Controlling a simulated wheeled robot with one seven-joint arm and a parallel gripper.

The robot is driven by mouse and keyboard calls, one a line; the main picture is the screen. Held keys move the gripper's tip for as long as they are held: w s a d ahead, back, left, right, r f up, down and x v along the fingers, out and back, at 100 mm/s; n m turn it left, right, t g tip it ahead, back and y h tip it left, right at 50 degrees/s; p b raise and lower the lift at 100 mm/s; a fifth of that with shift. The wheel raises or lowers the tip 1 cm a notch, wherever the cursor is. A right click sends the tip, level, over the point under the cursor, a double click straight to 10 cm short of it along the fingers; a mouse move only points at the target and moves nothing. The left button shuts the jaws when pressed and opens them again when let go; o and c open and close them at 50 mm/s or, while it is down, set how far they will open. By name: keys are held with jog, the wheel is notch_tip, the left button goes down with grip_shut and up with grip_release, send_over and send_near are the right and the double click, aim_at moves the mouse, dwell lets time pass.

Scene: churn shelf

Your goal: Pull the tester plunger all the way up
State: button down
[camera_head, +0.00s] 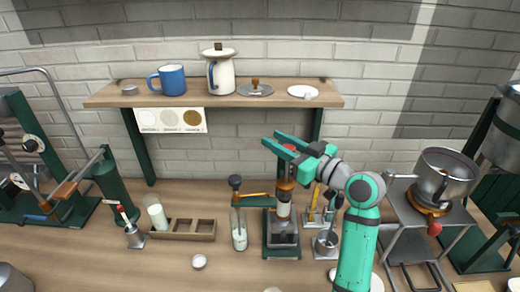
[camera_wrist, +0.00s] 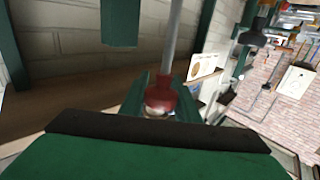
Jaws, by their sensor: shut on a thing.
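The tester (camera_head: 282,243) is a green-based stand on the bench, with a pale cylinder and an orange-brown collar above it. The plunger's red knob (camera_head: 289,148) shows between the two teal fingers of my gripper (camera_head: 284,146), above the collar. My gripper is shut on the knob, reaching in from the right. In the wrist view a red knob (camera_wrist: 161,98) with a grey rod (camera_wrist: 172,38) shows beyond a large dark green part of my gripper. My gripper partly hides the plunger, so its exact height is hard to tell.
A wooden shelf (camera_head: 235,99) behind holds a blue mug (camera_head: 172,79), a white pot (camera_head: 220,75) and plates. A glass jar (camera_head: 239,231) stands close left of the tester. A wooden rack (camera_head: 183,232) is farther left. A metal pot (camera_head: 443,177) on a stand is at right.

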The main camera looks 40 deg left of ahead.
jog(key=shift+d+r, duration=0.1)
jog(key=shift+r, duration=0.35)
jog(key=c, duration=1.6)
grip_release()
jog(key=shift+r, duration=0.1)
jog(key=d, duration=1)
jog(key=shift+s+d, duration=0.2)
jog(key=shift+d, duration=0.2)
jog(key=shift+w, duration=0.1)
